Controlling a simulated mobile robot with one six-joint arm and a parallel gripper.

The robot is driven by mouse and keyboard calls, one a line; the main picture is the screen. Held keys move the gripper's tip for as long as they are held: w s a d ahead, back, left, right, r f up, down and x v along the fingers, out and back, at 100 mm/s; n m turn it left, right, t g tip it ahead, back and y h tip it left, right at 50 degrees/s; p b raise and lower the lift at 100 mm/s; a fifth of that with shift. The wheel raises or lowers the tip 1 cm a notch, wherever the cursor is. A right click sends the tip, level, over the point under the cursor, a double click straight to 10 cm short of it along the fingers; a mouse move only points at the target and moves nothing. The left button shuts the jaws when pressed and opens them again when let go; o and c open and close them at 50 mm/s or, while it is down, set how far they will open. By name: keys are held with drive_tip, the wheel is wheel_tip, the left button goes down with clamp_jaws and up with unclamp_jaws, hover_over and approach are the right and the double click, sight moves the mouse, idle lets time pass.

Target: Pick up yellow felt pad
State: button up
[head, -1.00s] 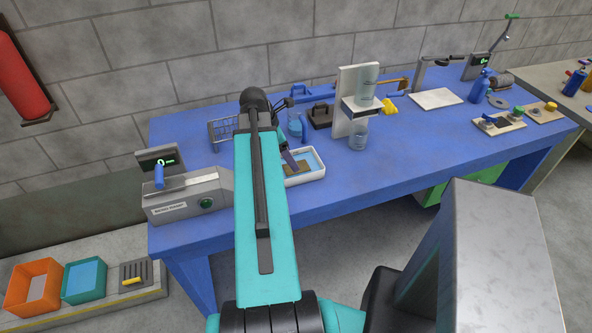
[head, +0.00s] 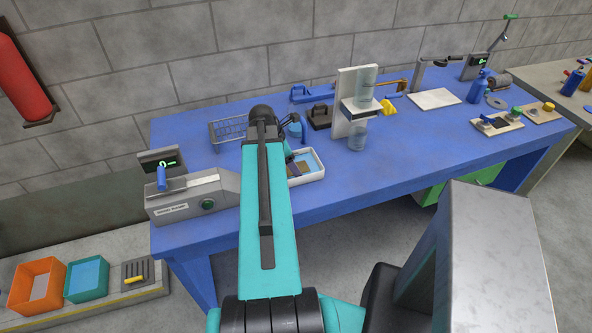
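A small yellow piece (head: 389,106) lies on the blue bench just right of the white dispenser stand; it may be the yellow felt pad, but it is too small to be sure. My gripper is mostly hidden behind my teal arm. Only a dark part near the arm's far end shows, beside the white tray (head: 318,178) with a blue inside. A brownish patch (head: 304,167) shows in the tray, partly covered by a dark shape. I cannot see my fingertips or whether they hold anything.
The white stand (head: 345,118) with clear vessels rises right of the tray. A wire basket (head: 218,132) and a grey machine (head: 190,200) are at the left. The bench front (head: 400,165) is clear. An orange bin (head: 37,287) and a teal bin (head: 86,279) stand at lower left.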

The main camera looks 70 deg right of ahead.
idle(0.5)
drive_tip(key=c, duration=1.2)
drive_tip(key=shift+r, duration=0.1)
drive_tip(key=shift+r+b, duration=1.25)
drive_tip(key=shift+r, duration=3.65)
